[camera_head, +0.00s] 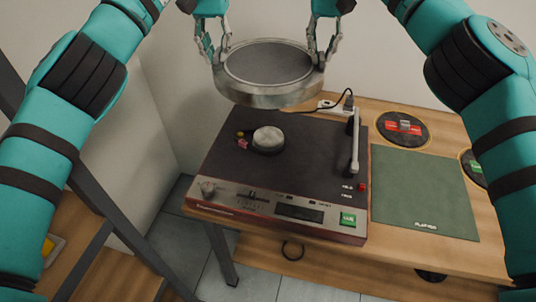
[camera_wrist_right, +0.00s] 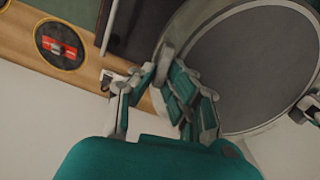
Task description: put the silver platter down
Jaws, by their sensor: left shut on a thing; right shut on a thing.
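The silver platter (camera_head: 268,92) is a round metal ring with a dark grey top. It is held level in the air above the back of the turntable (camera_head: 222,155). My left gripper (camera_head: 216,58) is shut on its left rim. My right gripper (camera_head: 319,60) is shut on its right rim. In the right wrist view the platter (camera_wrist_right: 262,65) fills the right side, with the right gripper (camera_wrist_right: 188,85) at its edge. The turntable has a dark top, a round light hub (camera_head: 268,138) left of centre, and a tonearm (camera_head: 354,140) along its right side.
A green mat (camera_head: 420,190) lies right of the turntable on the wooden table (camera_head: 490,245). A power socket with a cable (camera_head: 338,106) is behind the turntable. Walls stand behind and left.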

